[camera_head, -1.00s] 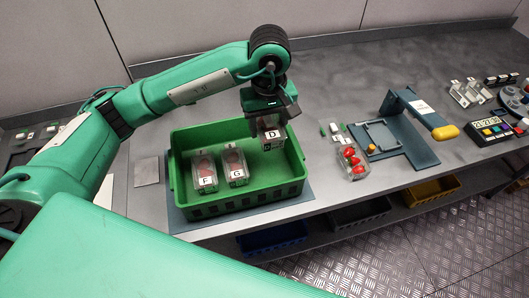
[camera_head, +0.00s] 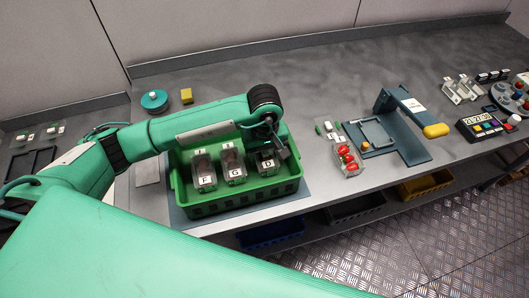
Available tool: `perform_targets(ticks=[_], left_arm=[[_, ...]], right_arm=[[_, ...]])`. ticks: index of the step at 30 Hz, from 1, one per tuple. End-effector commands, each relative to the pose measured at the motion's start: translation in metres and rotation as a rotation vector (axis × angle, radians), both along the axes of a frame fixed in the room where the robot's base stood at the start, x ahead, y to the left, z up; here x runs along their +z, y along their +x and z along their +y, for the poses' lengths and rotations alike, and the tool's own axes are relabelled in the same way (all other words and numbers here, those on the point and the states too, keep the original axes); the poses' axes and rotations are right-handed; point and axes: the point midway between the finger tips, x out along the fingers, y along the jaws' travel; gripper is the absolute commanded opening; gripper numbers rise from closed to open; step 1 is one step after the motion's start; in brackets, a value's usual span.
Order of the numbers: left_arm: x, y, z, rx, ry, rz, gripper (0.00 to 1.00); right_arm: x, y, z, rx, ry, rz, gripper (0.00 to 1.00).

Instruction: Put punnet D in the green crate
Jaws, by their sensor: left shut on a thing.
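Punnet D (camera_head: 267,167) is a clear box with a white label marked D. It is inside the green crate (camera_head: 243,199), on the right side. My left gripper (camera_head: 268,150) is low over it and shut on its upper part; the arm and wrist hide part of the hold. Punnets F (camera_head: 204,176) and G (camera_head: 234,172) stand to its left in the same crate, in a row. Whether punnet D rests on the crate floor I cannot tell. My right gripper is out of the view.
A clear punnet with red berries (camera_head: 346,158) lies right of the crate beside a blue-grey stand (camera_head: 400,130) with a yellow knob. A teal round thing (camera_head: 154,101) and a yellow block (camera_head: 186,96) lie behind my arm. Blue, grey and yellow bins sit below the table.

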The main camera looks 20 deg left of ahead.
Motion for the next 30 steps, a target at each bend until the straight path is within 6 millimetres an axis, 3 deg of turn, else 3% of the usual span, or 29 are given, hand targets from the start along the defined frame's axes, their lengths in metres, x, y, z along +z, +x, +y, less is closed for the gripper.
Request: perform_targets(ticks=[5, 6, 9, 22, 30], left_arm=[[-0.004, 0.000, 0.000, 0.000, 0.000, 0.000, 0.28], [-0.003, 0.000, 0.000, 0.001, 0.000, 0.000, 0.57], [-0.002, 0.000, 0.000, 0.001, -0.001, 0.001, 0.75], [0.004, 0.001, 0.000, 0.000, 0.000, -0.002, 0.75], [0.053, 0.002, 0.000, 0.000, -0.001, -0.006, 0.75]], right_arm=[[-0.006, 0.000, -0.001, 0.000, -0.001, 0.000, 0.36], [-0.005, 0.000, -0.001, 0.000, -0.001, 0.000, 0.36], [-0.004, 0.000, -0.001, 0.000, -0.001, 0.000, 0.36], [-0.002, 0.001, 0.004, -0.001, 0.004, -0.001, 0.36], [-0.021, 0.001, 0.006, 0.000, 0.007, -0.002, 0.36]])
